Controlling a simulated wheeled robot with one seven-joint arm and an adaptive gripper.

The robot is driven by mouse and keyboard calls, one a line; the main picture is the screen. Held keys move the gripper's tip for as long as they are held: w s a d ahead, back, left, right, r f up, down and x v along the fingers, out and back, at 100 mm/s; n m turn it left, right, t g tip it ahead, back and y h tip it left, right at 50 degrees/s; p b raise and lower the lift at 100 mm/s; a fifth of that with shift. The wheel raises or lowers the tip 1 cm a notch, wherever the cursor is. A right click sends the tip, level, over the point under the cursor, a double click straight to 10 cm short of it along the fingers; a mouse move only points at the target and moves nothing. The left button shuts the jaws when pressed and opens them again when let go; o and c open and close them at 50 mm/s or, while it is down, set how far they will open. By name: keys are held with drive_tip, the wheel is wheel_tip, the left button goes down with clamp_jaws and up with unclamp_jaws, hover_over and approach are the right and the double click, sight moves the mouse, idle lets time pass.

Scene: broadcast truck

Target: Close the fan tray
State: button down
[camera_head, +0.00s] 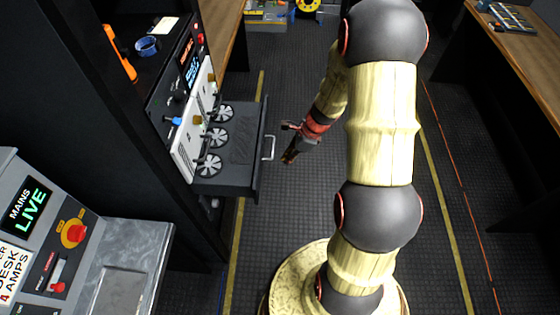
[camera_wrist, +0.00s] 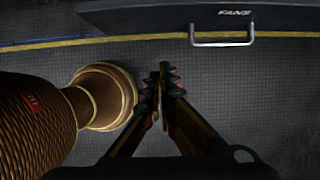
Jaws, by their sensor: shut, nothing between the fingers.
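The fan tray (camera_head: 233,150) is a dark drawer pulled out to the right from the rack in the head view, with several round silver fans along its left side. A metal handle (camera_head: 268,148) is on its front face. In the wrist view the tray's front (camera_wrist: 150,18) is at the top, marked FANS, and its handle (camera_wrist: 222,36) shows there too. My gripper (camera_head: 290,157) is to the right of the handle, apart from it. In the wrist view my gripper (camera_wrist: 166,68) has its fingertips together and empty, below the tray front.
The rack's panel (camera_head: 185,125) carries switches and knobs. A grey console (camera_head: 50,240) marked MAINS LIVE stands at the lower left. A wooden desk (camera_head: 520,50) is at the right. The dark floor right of the tray is open.

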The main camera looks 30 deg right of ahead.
sight(223, 164)
drive_tip(key=w+a+f+b, duration=0.2)
drive_tip(key=w+a+f, duration=0.2)
drive_tip(key=a+f, duration=0.2)
wheel_tip(223, 164, down, 2)
idle(0.5)
drive_tip(key=w+a+p, duration=0.1)
drive_tip(key=w+a, duration=0.2)
drive_tip(key=a, duration=0.2)
drive_tip(key=w+a+p, duration=0.2)
drive_tip(key=w+a, duration=0.2)
drive_tip(key=a, duration=0.1)
drive_tip(key=w+a+p, duration=0.1)
drive_tip(key=w+a, duration=0.2)
drive_tip(key=a, duration=0.2)
drive_tip(key=shift+w+a+p, duration=0.2)
drive_tip(key=shift+a+p, duration=0.1)
drive_tip(key=shift+p, duration=0.05)
